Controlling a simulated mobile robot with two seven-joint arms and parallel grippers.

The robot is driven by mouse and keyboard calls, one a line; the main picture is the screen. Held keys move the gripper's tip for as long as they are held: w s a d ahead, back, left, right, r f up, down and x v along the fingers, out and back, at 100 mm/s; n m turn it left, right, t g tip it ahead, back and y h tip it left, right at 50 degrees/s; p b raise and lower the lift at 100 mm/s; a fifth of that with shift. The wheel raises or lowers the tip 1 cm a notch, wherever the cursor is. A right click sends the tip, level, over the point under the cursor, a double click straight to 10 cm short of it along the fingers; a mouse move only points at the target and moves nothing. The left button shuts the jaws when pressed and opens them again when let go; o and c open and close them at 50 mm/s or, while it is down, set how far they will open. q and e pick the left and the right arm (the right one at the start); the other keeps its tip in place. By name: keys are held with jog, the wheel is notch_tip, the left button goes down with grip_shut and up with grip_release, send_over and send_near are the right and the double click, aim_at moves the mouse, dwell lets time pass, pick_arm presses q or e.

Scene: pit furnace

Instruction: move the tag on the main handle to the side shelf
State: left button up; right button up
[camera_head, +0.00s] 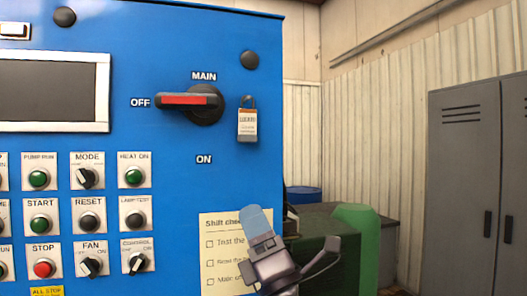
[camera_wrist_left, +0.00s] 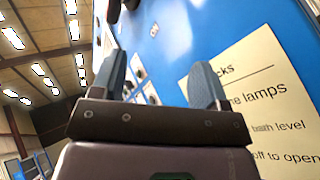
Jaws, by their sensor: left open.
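The tag (camera_head: 247,125) is a small white and brown padlock-shaped label with a dark shackle. It hangs upright on the blue panel, just right of the main handle's hub. The main handle (camera_head: 188,101) is black with a red stripe and points left to OFF. My left gripper (camera_head: 292,236) is low, below and right of the tag, in front of the panel's right edge. Its fingers are apart and empty, as the left wrist view (camera_wrist_left: 158,82) also shows. My right gripper is out of view. I cannot make out the side shelf for certain.
A paper checklist (camera_head: 222,252) is fixed to the panel beside my left gripper. Buttons and knobs fill the panel's lower left. A grey locker (camera_head: 465,180) is farther right.

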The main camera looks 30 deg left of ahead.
pick_arm(q)
notch_tip(320, 180, up, 11)
jog(key=s+a+n+g+h+p, duration=0.1)
jog(key=s+n+g+h+p, duration=0.15)
jog(key=n+g+h, duration=0.4)
jog(key=t+h+p, duration=0.1)
jog(key=t+h, duration=0.6)
jog(key=t, duration=0.3)
send_near(248, 113)
jog(key=shift+g+y, duration=0.25)
jog(key=shift+y, duration=0.1)
jog(key=p+x, duration=0.2)
jog(key=x, duration=0.5)
jog(key=shift+w+a+f, duration=0.15)
jog(key=shift+w, duration=0.25)
jog(key=shift+w+a, duration=0.4)
jog(key=shift+a, duration=0.1)
jog(key=shift+w+a, duration=0.15)
jog(key=c, duration=1)
jog(key=shift+r+p, duration=0.4)
